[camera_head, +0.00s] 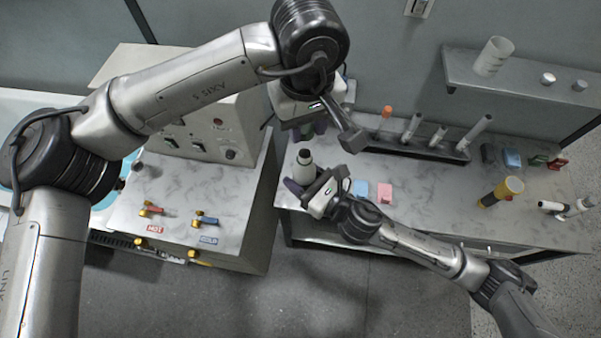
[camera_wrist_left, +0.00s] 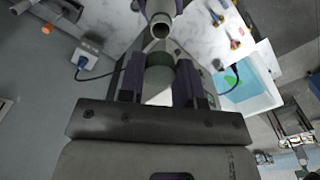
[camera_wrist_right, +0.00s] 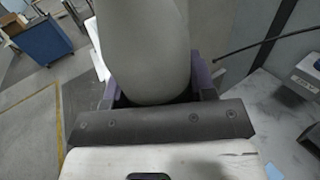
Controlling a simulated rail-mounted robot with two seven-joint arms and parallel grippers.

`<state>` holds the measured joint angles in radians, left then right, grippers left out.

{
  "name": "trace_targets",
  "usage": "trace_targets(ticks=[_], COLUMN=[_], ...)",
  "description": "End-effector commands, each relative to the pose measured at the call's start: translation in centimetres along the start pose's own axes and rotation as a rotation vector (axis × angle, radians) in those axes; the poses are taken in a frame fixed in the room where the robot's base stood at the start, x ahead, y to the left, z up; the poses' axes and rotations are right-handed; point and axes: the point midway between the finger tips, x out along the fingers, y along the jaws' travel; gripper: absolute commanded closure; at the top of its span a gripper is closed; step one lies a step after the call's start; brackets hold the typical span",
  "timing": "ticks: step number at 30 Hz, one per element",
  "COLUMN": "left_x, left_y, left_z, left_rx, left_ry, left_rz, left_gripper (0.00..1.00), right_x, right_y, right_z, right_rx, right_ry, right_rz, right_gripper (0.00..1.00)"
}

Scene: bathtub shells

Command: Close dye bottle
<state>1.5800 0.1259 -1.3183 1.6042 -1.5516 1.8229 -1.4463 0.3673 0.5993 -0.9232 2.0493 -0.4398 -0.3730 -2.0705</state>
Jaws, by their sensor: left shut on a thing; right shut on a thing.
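A pale dye bottle (camera_head: 305,170) stands off the right side of the control cabinet, its dark open mouth facing up. My right gripper (camera_head: 304,188) is shut around its body. In the right wrist view the bottle (camera_wrist_right: 145,45) fills the space between the purple fingers (camera_wrist_right: 155,92). My left gripper (camera_head: 307,131) is above and behind the bottle in the head view. In the left wrist view its purple fingers (camera_wrist_left: 157,85) are shut on a greenish cap (camera_wrist_left: 159,60). The bottle's open neck (camera_wrist_left: 160,27) shows just beyond the cap, apart from it.
The metal bench (camera_head: 420,205) carries a rack of tubes (camera_head: 425,142), blue and pink cards (camera_head: 385,192), and a yellow-topped cylinder (camera_head: 503,191). The cabinet with valves (camera_head: 190,215) stands left. A wall shelf (camera_head: 520,85) is at upper right.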

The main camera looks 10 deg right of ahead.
Motion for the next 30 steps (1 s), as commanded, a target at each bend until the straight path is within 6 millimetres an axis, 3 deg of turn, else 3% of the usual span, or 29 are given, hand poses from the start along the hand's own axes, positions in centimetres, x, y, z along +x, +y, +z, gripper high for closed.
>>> trace_targets(ticks=[9,23,30], left_x=[0.0,0.1,1.2], left_y=[-0.1,-0.1,-0.1], left_z=[0.2,0.2,0.2], left_rx=[-0.165,-0.173,-0.172], left_ry=[0.000,-0.001,-0.001], left_rz=[0.000,0.000,-0.001], left_gripper=[0.90,0.90,0.90], right_x=[0.0,0.0,0.0], right_y=[0.0,0.0,0.0], right_z=[0.1,0.0,0.0], right_rx=[0.000,0.000,0.000], right_ry=[-0.001,-0.001,-0.001], right_rz=[0.000,0.000,0.000], right_gripper=[0.92,0.92,0.92])
